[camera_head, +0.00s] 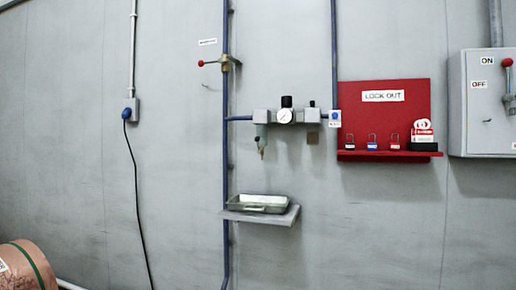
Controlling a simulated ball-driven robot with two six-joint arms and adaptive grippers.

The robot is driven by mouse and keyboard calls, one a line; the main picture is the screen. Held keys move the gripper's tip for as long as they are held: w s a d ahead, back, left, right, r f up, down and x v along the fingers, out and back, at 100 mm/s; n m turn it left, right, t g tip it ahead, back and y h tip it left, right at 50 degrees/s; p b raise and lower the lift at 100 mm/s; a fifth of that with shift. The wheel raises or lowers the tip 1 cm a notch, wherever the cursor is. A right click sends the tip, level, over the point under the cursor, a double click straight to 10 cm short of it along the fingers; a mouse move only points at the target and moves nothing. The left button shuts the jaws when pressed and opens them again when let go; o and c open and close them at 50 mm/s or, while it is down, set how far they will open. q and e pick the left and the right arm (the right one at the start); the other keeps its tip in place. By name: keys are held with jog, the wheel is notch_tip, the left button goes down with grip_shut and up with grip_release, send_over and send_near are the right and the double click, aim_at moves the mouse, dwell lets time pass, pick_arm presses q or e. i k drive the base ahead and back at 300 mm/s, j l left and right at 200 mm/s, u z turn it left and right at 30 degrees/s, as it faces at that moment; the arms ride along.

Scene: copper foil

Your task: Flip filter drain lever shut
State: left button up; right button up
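The air filter (261,132) hangs at the left end of the regulator unit on the grey wall, with a translucent bowl pointing down. A small brass-coloured drain fitting (262,151) sits at the bottom of the bowl. It is too small to tell how its lever is turned. The pressure gauge (284,116) and a black knob (286,101) are just right of the filter. Neither of my grippers is in view.
A brass valve with a red-knobbed lever (202,63) sticks out left from the blue pipe (226,170). A metal tray (259,209) rests on a shelf (286,217) below the filter. A red lockout board (360,110) and a switch box (484,135) are right.

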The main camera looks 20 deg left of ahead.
aim_at(257, 140)
jog(key=i+j, duration=0.2)
jog(key=i, duration=0.45)
jog(key=i+j+u, duration=0.1)
jog(key=i, duration=0.5)
jog(key=j+u, duration=0.1)
jog(key=u, duration=1.45)
